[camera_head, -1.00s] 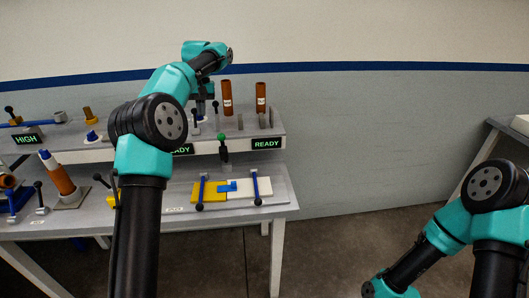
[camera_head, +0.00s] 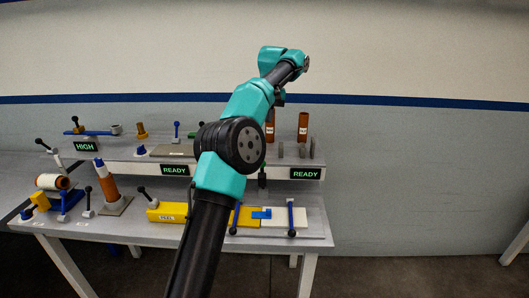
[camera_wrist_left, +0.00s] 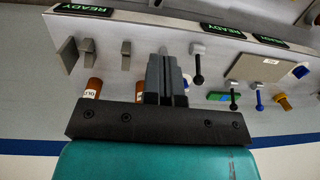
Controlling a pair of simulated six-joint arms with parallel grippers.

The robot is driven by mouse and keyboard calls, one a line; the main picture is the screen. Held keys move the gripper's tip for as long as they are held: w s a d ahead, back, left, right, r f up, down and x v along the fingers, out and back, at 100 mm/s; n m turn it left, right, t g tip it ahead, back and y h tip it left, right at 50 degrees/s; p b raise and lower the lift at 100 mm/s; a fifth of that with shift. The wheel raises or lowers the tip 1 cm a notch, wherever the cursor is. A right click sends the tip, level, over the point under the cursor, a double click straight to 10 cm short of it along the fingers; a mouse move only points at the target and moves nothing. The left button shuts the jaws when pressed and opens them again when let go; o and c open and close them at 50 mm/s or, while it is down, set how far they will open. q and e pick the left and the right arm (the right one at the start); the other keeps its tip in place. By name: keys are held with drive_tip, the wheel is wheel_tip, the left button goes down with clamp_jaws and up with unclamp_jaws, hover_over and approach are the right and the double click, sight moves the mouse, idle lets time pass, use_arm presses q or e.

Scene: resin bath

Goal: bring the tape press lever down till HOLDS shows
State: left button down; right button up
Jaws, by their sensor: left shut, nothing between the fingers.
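Below the shelf, a yellow and a white plate (camera_head: 290,214) lie joined by blue tape (camera_head: 261,213), with blue clamp levers beside them. A dark upright part (camera_head: 262,180), possibly of the tape press, shows above them beside my left arm. Its lever cannot be made out; my arm covers that area. A READY sign (camera_head: 305,173) is lit on the shelf's front. My left gripper (camera_wrist_left: 163,58) is shut and empty over the shelf, apart from the grey posts. In the head view my wrist mostly hides it. My right gripper is out of view.
Brown tubes (camera_head: 303,126) and grey posts (camera_head: 313,148) stand on the upper shelf's right side. A black-knobbed lever (camera_wrist_left: 198,65) stands near my left fingers. At left are a HIGH sign (camera_head: 86,146), an orange tube (camera_head: 107,181) and a yellow PEEL block (camera_head: 168,213).

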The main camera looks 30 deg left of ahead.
use_arm(q)
drive_tip(key=shift+s+d+f, duration=0.1)
drive_tip(key=shift+s+f, duration=0.6)
drive_tip(key=shift+f, duration=1.25)
drive_tip(key=shift+s+d+f, duration=0.1)
drive_tip(key=shift+s+f, duration=0.55)
drive_tip(key=shift+f, duration=1.25)
drive_tip(key=shift+s+d+f, duration=0.1)
drive_tip(key=shift+s+f, duration=0.6)
drive_tip(key=shift+f, duration=1.25)
drive_tip(key=shift+d, duration=0.15)
